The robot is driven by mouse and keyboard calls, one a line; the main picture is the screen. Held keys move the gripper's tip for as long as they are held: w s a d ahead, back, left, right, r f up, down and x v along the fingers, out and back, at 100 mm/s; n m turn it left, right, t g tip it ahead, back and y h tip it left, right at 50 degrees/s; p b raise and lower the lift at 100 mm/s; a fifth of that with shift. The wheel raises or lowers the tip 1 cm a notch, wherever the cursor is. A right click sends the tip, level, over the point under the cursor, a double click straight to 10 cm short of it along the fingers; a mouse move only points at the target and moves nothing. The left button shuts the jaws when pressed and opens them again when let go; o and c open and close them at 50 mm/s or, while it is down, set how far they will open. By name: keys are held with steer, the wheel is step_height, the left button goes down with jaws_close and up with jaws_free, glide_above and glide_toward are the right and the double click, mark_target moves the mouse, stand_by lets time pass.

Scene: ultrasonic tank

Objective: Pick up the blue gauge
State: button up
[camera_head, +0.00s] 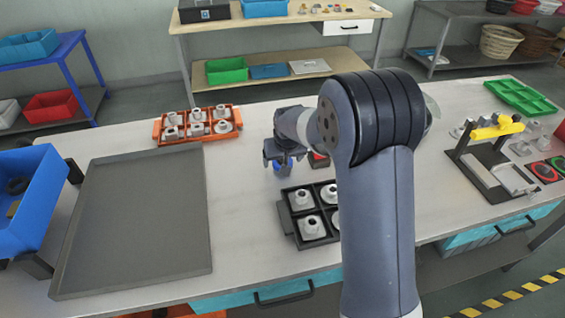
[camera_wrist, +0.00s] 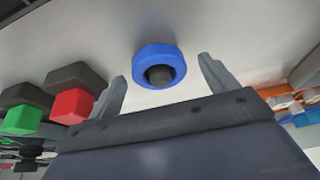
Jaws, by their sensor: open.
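The blue gauge (camera_wrist: 142,76) shows in the wrist view as a thick blue ring with a dark round centre on the pale table top. It lies ahead of my gripper (camera_wrist: 162,69), between the lines of the two spread fingers. The fingers do not visibly touch it, and the gripper is open and empty. In the head view my gripper (camera_head: 282,158) hangs over the middle of the table. A small patch of the blue gauge (camera_head: 277,167) shows just under it, mostly hidden by the fingers.
A black tray with white fittings (camera_head: 287,222) stands in front of my gripper, partly behind my arm. An orange tray (camera_head: 157,133) is at the back left, and a large grey tray (camera_head: 140,220) at the left. Green (camera_wrist: 22,120) and red (camera_wrist: 70,106) blocks are left in the wrist view.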

steer(key=c, duration=1.2)
